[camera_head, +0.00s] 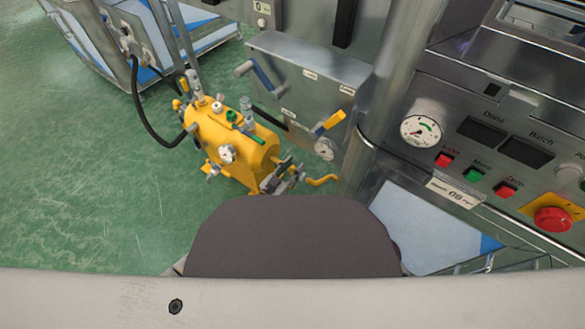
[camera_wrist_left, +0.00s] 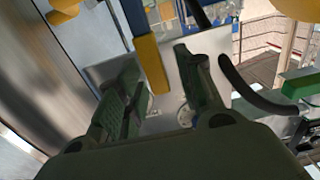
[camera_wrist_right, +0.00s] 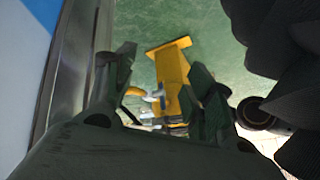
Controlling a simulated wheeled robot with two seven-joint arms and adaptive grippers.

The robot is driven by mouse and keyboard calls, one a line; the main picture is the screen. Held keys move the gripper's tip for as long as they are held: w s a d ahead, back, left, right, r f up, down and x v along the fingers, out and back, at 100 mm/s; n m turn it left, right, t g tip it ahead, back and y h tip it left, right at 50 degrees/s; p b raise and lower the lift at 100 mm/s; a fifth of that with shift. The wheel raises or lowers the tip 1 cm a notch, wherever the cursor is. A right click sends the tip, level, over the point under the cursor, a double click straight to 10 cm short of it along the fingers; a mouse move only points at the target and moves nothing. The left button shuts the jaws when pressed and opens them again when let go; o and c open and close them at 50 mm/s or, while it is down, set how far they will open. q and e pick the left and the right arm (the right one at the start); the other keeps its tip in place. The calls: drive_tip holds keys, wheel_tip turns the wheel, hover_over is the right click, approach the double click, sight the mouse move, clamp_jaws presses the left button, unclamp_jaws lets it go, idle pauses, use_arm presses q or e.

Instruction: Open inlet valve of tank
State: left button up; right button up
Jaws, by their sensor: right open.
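A yellow tank (camera_head: 240,150) with several valves and fittings on its top and sides stands low over the green floor. A grey panel box (camera_head: 308,85) behind it carries a blue lever (camera_head: 262,76) and a yellow lever (camera_head: 329,122). I cannot read which valve is the inlet. My right gripper (camera_wrist_right: 160,95) is open, facing a yellow part (camera_wrist_right: 172,70) over the floor.
A control console (camera_head: 500,140) with a gauge, displays, buttons and a red stop knob stands at the right. A small gauge (camera_head: 324,150) sits below the yellow lever. A black hose (camera_head: 144,110) runs to the tank's left side. Open green floor (camera_head: 80,180) lies left.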

use_arm(q)
clamp_jaws()
